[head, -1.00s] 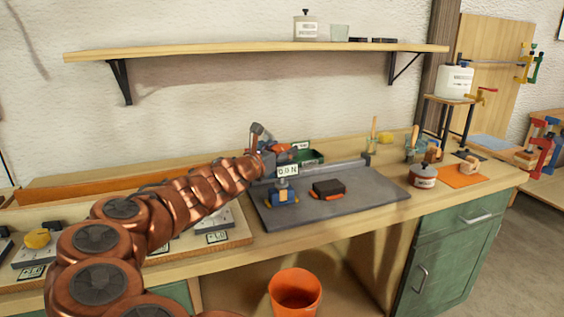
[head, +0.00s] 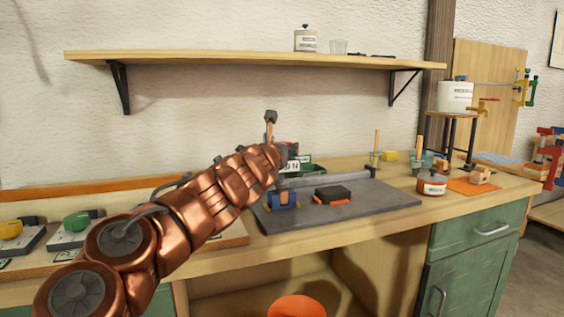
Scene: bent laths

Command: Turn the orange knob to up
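No orange knob shows in the head view; my copper arm covers part of the knob row at the left of the bench. A yellow knob (head: 10,229) and a green knob (head: 76,221) sit on grey plates on a wooden board there. My gripper (head: 286,155) is at the far end of the arm, over the back of the grey mat and well right of the two visible knobs. The arm hides most of it, and its fingertips cannot be made out.
A grey mat (head: 370,211) holds a blue block (head: 284,200) and a black-and-orange block (head: 333,194). A red-and-white pot (head: 431,184) stands right of it. A wooden shelf (head: 240,58) runs above. An orange bucket (head: 297,308) stands below the bench.

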